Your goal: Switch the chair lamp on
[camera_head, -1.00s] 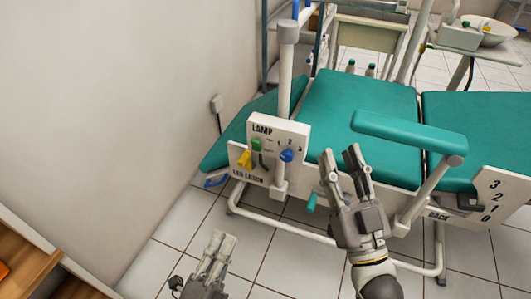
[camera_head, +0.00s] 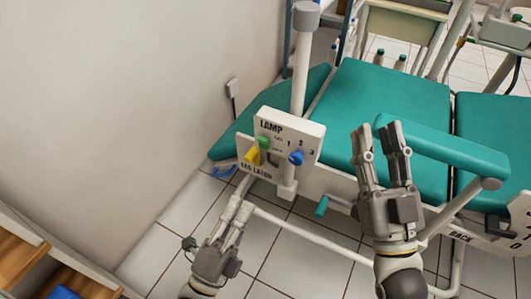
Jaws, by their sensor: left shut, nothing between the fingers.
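The white control panel (camera_head: 303,129) marked LAMP stands on a post at the side of the green chair (camera_head: 385,115). It carries a green knob (camera_head: 263,142), a blue knob (camera_head: 297,157) beside the numbers 1, 2, 3, and a yellow lever (camera_head: 251,155) above LEG LATCH lettering. The exact knob settings are too small to tell. My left gripper (camera_head: 238,203) is shut and empty, below and left of the panel, with its fingers pointing up towards it; I see no contact. My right gripper (camera_head: 379,135) is open and empty, right of the panel, in front of the armrest.
The green armrest (camera_head: 445,150) and a teal crank handle (camera_head: 321,207) flank my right gripper. A white frame rail runs low along the chair. A wall is at left, a wooden shelf (camera_head: 35,245) at lower left.

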